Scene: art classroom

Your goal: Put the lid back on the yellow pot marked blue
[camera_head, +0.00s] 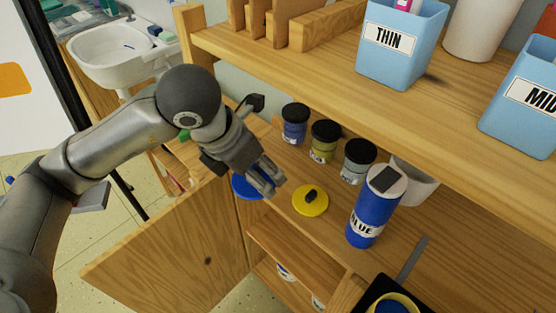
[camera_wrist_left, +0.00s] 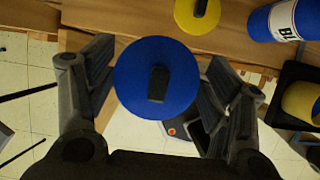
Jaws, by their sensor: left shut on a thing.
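My left gripper (camera_head: 268,184) is shut on a round blue lid (camera_head: 247,187), one finger at each side of its rim in the left wrist view (camera_wrist_left: 150,65). The lid's dark knob (camera_wrist_left: 158,84) faces the wrist camera. A yellow lid with a dark knob (camera_head: 310,201) lies on the shelf board to the right of the gripper. A yellow pot, blue inside (camera_head: 414,302), stands on a black tray at the lower right, cut off by the head view's edge. Its marking cannot be read. My right gripper is out of view.
A blue bottle labelled BLUE (camera_head: 372,207) stands between the yellow lid and the tray (camera_head: 372,293). Several dark-lidded jars (camera_head: 323,142) line the back. An upper shelf (camera_head: 420,105) with blue tubs overhangs them. A cabinet door (camera_head: 165,245) hangs open at the lower left.

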